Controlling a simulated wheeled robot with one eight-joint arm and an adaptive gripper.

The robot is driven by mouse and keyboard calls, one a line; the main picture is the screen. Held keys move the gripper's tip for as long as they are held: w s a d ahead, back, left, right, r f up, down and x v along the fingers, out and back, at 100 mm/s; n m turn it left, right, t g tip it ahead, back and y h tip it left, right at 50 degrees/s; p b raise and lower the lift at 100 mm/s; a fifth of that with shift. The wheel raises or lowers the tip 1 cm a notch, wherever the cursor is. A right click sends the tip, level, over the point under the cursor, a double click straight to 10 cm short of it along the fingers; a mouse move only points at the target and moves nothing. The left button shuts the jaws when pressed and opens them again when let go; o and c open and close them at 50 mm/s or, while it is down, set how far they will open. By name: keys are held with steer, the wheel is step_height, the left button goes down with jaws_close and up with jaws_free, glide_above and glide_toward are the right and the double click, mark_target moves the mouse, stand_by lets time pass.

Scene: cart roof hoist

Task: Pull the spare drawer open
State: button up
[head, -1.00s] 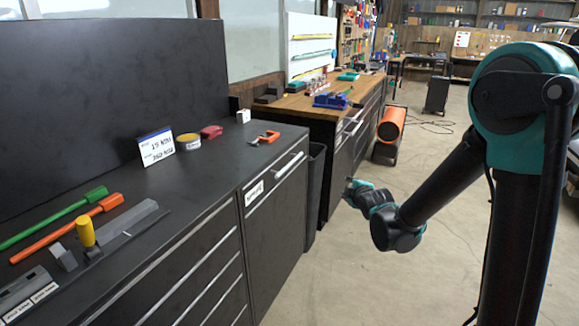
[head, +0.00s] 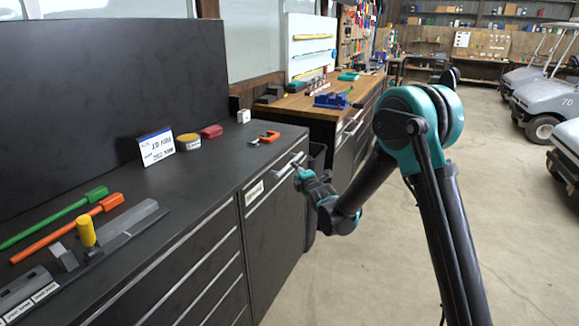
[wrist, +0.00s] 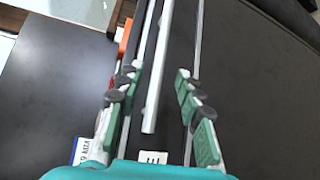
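The spare drawer (head: 270,190) is the top drawer at the right end of the black cabinet, with a small white label (head: 254,193) too small to read. Its front looks flush with the cabinet. Its silver bar handle (head: 287,167) also runs up the middle of the wrist view (wrist: 152,100). My gripper (head: 298,172) is at the right part of the handle in the head view. In the wrist view my gripper (wrist: 160,70) is open, with one green-padded finger on each side of the bar. Gaps show between the bar and both fingers.
On the cabinet top (head: 200,185) lie an orange clamp (head: 264,137), a yellow tin (head: 188,142), a sign (head: 156,146) and several tools. A wooden-topped bench (head: 290,104) stands beyond. The floor right of the cabinet is open, with carts (head: 545,95) farther off.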

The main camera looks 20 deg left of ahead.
steer(key=x, duration=0.8)
steer(key=shift+w, duration=0.1)
steer(key=shift+c, duration=0.6)
jaws_close()
